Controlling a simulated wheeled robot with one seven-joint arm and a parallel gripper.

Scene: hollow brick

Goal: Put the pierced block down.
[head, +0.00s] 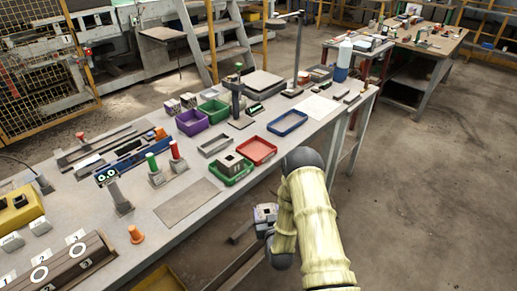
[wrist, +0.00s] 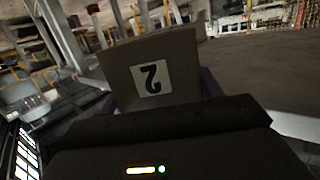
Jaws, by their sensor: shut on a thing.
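The pierced block (head: 265,211) is in my gripper (head: 264,228), off the front edge of the workbench (head: 205,222). In the head view it is small, pale, with a dark opening on top. In the wrist view, the held block (wrist: 190,62) is grey-brown and tilted, with an upside-down white label "2". The dark body of my gripper (wrist: 160,125) hides its lower part. The gripper is shut on it. My arm hides part of the bench edge.
A similar grey block with a hole (head: 230,162) sits in a green tray (head: 238,179). Beside it are a red tray (head: 257,151) and a blue tray (head: 287,123). A bare grey plate (head: 187,203) lies left of these.

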